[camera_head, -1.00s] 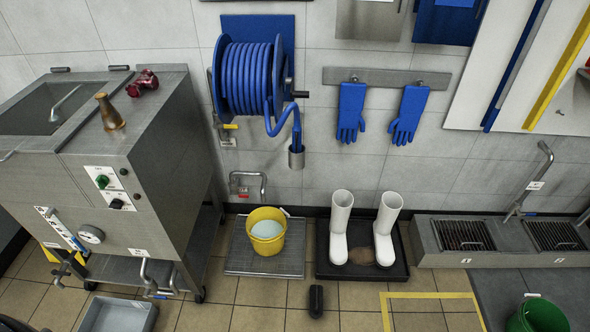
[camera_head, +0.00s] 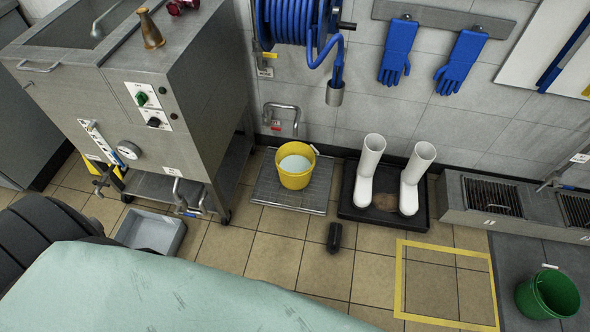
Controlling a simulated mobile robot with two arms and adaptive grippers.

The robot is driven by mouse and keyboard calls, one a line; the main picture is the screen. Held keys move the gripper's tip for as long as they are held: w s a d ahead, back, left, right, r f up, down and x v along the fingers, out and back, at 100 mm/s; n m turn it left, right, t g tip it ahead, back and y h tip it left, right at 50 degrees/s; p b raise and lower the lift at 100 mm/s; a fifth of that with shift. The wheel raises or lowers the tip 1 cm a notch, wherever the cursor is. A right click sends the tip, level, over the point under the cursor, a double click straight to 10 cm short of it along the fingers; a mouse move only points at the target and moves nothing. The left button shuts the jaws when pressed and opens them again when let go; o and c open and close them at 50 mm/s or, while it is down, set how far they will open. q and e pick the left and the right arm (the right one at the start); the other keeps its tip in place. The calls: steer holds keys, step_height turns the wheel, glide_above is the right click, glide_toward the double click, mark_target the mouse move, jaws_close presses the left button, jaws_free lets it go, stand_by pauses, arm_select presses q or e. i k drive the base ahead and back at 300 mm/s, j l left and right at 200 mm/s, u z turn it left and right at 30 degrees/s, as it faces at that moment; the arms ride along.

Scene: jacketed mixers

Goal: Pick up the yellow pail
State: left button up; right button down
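The yellow pail (camera_head: 294,178) stands upright on a grey metal floor grate (camera_head: 266,193) against the wall, below the hose reel. Something pale, whitish-blue, shows inside it. Neither of my grippers is in the view, and nothing touches the pail.
A steel jacketed mixer (camera_head: 170,90) stands left of the pail, with a grey tray (camera_head: 152,232) on the floor before it. White boots (camera_head: 369,165) stand in a black tray (camera_head: 347,207) to the right. A black object (camera_head: 334,236) lies in front. A green bucket (camera_head: 545,295) is far right.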

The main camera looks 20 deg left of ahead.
mark_target(294, 160)
steer(key=i+l+u, duration=0.35)
steer(key=i+l, duration=0.3)
steer(key=i, duration=0.15)
